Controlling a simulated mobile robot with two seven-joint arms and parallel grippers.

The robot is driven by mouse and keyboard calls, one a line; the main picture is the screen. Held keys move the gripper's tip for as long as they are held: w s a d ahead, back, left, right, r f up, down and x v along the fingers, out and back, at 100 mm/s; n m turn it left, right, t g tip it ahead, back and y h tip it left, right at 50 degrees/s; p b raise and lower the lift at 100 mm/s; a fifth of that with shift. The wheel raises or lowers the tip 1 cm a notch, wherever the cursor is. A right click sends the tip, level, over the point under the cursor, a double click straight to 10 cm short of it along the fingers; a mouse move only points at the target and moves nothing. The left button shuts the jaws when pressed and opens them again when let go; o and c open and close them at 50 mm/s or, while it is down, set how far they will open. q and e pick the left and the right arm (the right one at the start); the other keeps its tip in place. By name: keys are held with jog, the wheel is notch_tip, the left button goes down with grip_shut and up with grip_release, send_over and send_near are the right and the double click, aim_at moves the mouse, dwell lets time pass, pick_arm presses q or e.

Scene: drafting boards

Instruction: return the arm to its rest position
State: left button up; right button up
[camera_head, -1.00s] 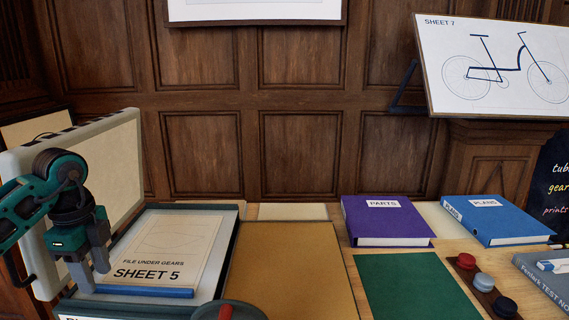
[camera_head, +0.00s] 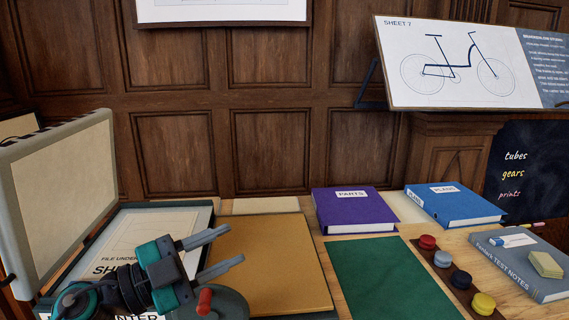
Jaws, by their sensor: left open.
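My left gripper (camera_head: 226,251) is open and empty, with its two grey fingers pointing right. It hovers over the near right part of the tray (camera_head: 204,207) and the left edge of the tan board (camera_head: 270,255). A sheet marked "FILE UNDER" and "SH..." (camera_head: 150,228) lies in the tray, partly hidden behind my left gripper and arm. My right gripper does not show.
A round dark thing with a red knob (camera_head: 204,301) sits just below the fingers. A purple PARTS binder (camera_head: 354,212), a blue PLANS binder (camera_head: 455,207) and a green mat (camera_head: 390,275) lie to the right. A pale upright panel (camera_head: 60,190) stands at left.

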pick_arm(q)
jog(key=w+a+f+n+t+y, duration=0.1)
jog(key=a+n+t+y, duration=0.7)
jog(key=n+t+y, duration=0.5)
jog(key=s+a+f+n+g+y, duration=0.2)
jog(key=a+f+n+g+y, duration=0.1)
jog(key=f+n+g, duration=0.15)
jog(key=s+a+f+n+g+y, duration=0.2)
jog(key=f+n+g+y, duration=0.1)
jog(key=f, duration=0.3)
jog(key=s+d+f+m+g+h, duration=0.1)
jog(key=s+f+g, duration=0.55)
jog(key=s, duration=0.35)
jog(key=s+d+f+g+h, duration=0.1)
jog(key=s+f+g, duration=0.55)
jog(key=s, duration=0.35)
jog(key=w+d+f+t+h, duration=0.1)
jog(key=w+d+f+t, duration=0.2)
jog(key=w+f+t, duration=0.4)
jog(key=shift+w+f+m+t+h, duration=0.25)
jog(key=shift+f+m+t, duration=0.3)
jog(key=shift+f, duration=0.9)
jog(key=shift+d, duration=0.1)
